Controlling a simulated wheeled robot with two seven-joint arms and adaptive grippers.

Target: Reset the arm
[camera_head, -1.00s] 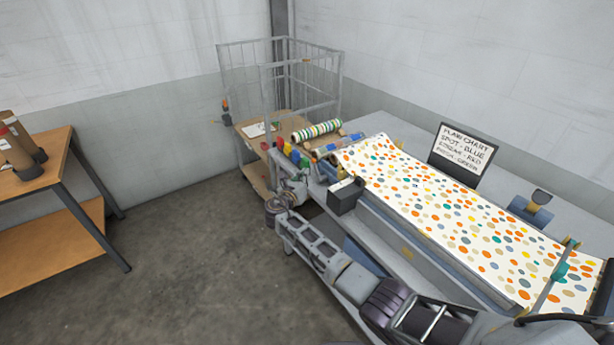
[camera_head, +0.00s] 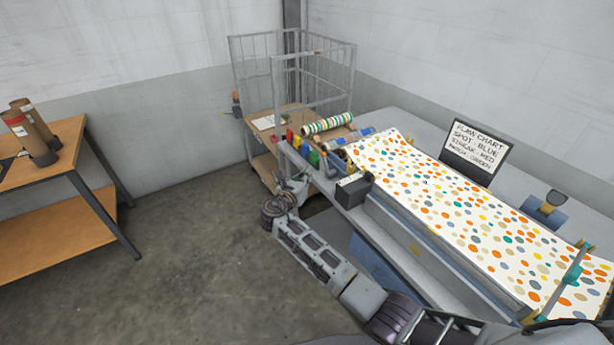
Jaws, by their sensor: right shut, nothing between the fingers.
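My right arm comes in from the lower right and reaches along the front of the press table (camera_head: 405,255). My right gripper (camera_head: 298,187) is small in the picture, shut and empty, just off the table's left end. It is near several coloured flags or markers (camera_head: 296,142) at that end. A white sheet with coloured dots (camera_head: 465,205) lies along the table. My left gripper is out of view.
A flaw chart sign (camera_head: 475,152) stands behind the sheet. A small dark box (camera_head: 353,188) sits at the table's front edge. Patterned rolls (camera_head: 327,123) lie near a wire cage cart (camera_head: 290,85). A wooden bench (camera_head: 62,235) with cardboard tubes stands left. The floor between is clear.

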